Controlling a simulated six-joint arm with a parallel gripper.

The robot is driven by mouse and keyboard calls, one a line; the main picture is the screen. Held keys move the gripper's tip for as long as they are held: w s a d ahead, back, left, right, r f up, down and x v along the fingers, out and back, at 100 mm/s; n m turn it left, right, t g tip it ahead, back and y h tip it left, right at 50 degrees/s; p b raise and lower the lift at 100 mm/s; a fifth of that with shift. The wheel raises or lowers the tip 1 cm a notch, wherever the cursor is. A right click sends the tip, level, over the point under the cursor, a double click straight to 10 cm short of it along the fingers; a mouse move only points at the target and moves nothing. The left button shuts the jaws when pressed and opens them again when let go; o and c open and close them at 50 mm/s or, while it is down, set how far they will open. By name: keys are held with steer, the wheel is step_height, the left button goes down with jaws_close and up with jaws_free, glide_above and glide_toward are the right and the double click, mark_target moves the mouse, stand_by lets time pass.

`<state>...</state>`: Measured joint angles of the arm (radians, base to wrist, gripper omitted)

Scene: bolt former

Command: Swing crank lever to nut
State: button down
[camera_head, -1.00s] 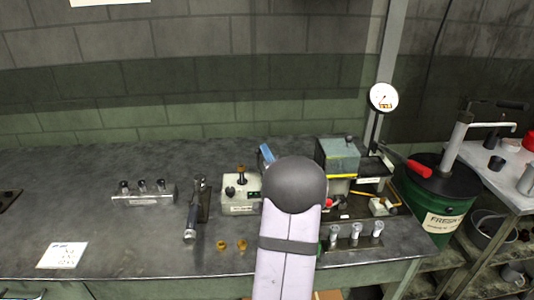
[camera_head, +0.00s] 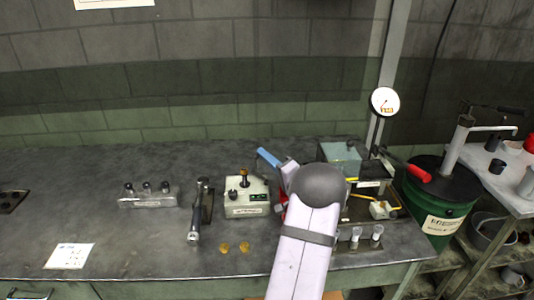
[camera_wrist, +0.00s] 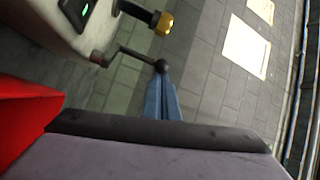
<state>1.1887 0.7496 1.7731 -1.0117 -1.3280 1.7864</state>
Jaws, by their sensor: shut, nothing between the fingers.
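The pale box (camera_head: 247,203) with a green display stands on the bench, a brass-coloured piece (camera_head: 244,171) on top. In the wrist view the box (camera_wrist: 70,25) is at the upper left. The crank lever (camera_wrist: 132,56) is a thin dark arm from its side, ending in a black ball knob (camera_wrist: 162,66). A brass-coloured end piece (camera_wrist: 163,24) on a dark rod lies beyond the knob; I cannot tell if it is the nut. My gripper (camera_wrist: 161,79) has blue fingers, shut and empty, tips right by the knob; contact is unclear. It shows in the head view (camera_head: 261,151) behind the box.
Two brass pieces (camera_head: 234,248) lie in front. Several white-topped parts and a machine (camera_head: 343,157) stand right, partly behind my arm. A red surface (camera_wrist: 25,115) is close left in the wrist view.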

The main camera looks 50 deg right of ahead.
steer(key=shift+r+n+y, duration=0.15)
steer(key=shift+n+y, duration=0.25)
steer(key=shift+y, duration=0.3)
steer(key=shift+w+a+p, duration=0.3)
steer(key=shift+a+p, duration=0.2)
steer(key=shift+p, duration=0.55)
steer(key=y, duration=0.1)
steer(key=n+y+p, duration=0.1)
steer(key=shift+w+a+n+y, duration=0.1)
steer(key=shift+a+n+y, duration=0.1)
steer(key=shift+n+y, duration=0.1)
steer(key=shift+a+p, duration=0.35)
steer(key=shift+p, duration=0.15)
steer(key=shift+a, duration=0.1)
steer(key=s+f+b, duration=0.1)
steer(key=s, duration=0.6)
steer(key=shift+b, duration=0.3)
steer(key=shift+s, duration=0.1)
